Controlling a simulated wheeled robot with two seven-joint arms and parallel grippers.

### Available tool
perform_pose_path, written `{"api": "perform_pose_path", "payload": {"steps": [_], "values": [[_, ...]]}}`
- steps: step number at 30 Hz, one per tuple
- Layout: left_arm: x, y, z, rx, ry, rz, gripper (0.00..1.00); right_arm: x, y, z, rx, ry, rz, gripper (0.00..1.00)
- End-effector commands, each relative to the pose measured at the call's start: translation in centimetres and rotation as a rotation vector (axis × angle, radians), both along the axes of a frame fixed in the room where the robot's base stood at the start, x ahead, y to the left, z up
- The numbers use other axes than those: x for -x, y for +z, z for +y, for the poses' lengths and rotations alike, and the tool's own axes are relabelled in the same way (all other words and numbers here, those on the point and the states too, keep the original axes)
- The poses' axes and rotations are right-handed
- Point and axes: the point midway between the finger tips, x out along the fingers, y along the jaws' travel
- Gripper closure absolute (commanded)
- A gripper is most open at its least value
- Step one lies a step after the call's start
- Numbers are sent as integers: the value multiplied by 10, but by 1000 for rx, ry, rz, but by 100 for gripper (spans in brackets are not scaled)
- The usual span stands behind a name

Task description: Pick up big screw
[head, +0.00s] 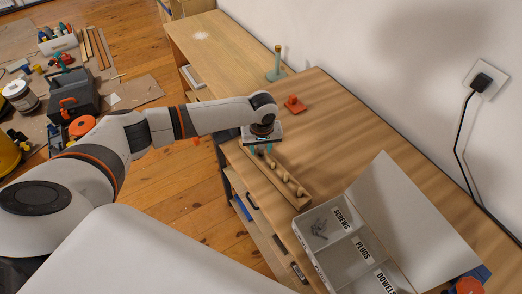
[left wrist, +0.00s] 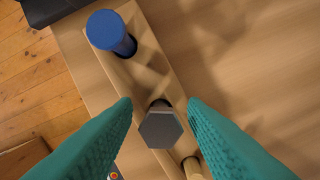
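A grey screw with a large hexagonal head (left wrist: 161,129) stands in a wooden holder (head: 296,201), seen from above in the left wrist view. My left gripper (head: 262,149) is over the far end of the holder. In the left wrist view its teal fingers (left wrist: 160,104) are apart, one on each side of the screw head, with gaps visible. The gripper hides part of the holder in the head view. My right gripper is not in view.
An open white box (head: 345,252) with compartments labelled screws, plugs and dowels stands at the near right; small screws lie in its screws compartment. The bench middle is clear.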

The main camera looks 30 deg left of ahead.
Motion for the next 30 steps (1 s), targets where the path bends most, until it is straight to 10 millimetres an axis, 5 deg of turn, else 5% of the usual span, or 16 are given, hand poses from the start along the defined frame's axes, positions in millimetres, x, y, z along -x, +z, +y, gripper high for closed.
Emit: {"api": "perform_pose_path", "payload": {"steps": [4,11,20,30], "values": [[0,0,0,0,0,0,64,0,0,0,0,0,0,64],[0,0,0,1,0,1,100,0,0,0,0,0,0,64],[-1,6,0,2,0,-2,100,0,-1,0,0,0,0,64],[-1,69,-1,3,-1,-4,100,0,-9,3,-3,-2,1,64]]}}
